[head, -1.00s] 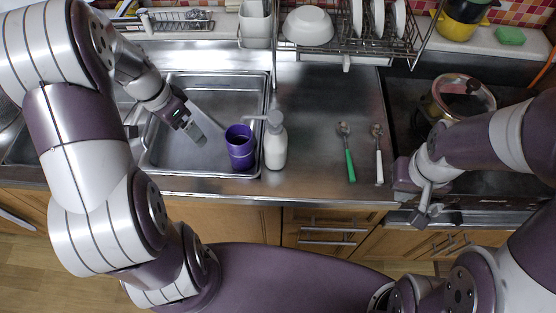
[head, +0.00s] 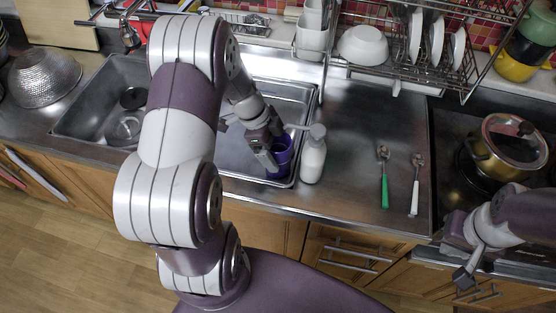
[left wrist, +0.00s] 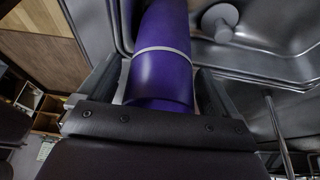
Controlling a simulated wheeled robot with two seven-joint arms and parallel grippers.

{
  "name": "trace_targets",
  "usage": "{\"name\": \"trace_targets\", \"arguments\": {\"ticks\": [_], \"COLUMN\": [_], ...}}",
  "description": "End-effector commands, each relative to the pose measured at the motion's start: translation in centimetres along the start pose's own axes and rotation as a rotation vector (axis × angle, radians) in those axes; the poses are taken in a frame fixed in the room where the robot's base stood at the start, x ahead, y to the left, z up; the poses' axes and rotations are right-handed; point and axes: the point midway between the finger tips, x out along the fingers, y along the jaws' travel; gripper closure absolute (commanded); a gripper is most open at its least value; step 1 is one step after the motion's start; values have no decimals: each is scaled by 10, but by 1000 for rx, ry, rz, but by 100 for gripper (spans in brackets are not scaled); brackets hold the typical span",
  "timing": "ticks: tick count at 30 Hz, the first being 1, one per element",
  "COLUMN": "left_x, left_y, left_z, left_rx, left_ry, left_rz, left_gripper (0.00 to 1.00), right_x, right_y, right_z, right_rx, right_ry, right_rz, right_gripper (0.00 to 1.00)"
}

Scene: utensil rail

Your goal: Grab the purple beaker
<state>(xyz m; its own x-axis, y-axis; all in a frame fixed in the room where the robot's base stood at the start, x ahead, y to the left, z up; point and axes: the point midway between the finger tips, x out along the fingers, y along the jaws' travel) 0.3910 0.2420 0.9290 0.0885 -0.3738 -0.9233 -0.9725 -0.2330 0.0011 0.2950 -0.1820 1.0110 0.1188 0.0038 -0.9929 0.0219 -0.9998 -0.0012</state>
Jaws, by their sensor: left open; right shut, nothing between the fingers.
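The purple beaker (head: 284,158) stands at the right side of the sink tray, just left of a white pump bottle, partly hidden behind my left gripper (head: 268,155). In the left wrist view the beaker (left wrist: 163,55), purple with a pale band, lies between the two fingers of my left gripper (left wrist: 157,88). The fingers are open, one on each side of it; whether either touches it I cannot tell. My right gripper (head: 466,272) is shut and empty, low at the right near the counter's front edge.
The white pump bottle (head: 313,157) stands close beside the beaker. A green-handled spoon (head: 384,180) and a white-handled spoon (head: 416,185) lie on the counter to the right. A lidded pot (head: 505,150) sits on the stove. A dish rack (head: 400,65) stands behind.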

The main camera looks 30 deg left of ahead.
Motion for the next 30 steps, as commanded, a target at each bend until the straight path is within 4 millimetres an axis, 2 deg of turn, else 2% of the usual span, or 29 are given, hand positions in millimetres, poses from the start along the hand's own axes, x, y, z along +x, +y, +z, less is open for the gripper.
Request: {"name": "trace_targets", "arguments": {"ticks": [3, 10, 17, 26, 30], "left_x": [14, 17, 16, 13, -4], "left_y": [-1, -1, -1, -2, -2], "left_z": [0, 0, 0, 2, 10], "left_rx": [1, 0, 0, 0, -1], "left_ry": [-1, -1, -1, -1, -1], "left_rz": [-2, -4, -4, -6, -6], "left_gripper": [8, 8, 83, 85, 85], "right_x": [-2, -1, -1, 0, 5], "right_y": [0, 0, 0, 0, 0], "right_z": [0, 0, 0, 0, 1], "right_rx": [0, 0, 0, 0, 0], "right_ry": [0, -1, -1, -1, -1], "right_rz": [0, 0, 0, 0, 0], "right_gripper": [100, 100, 100, 100, 100]}}
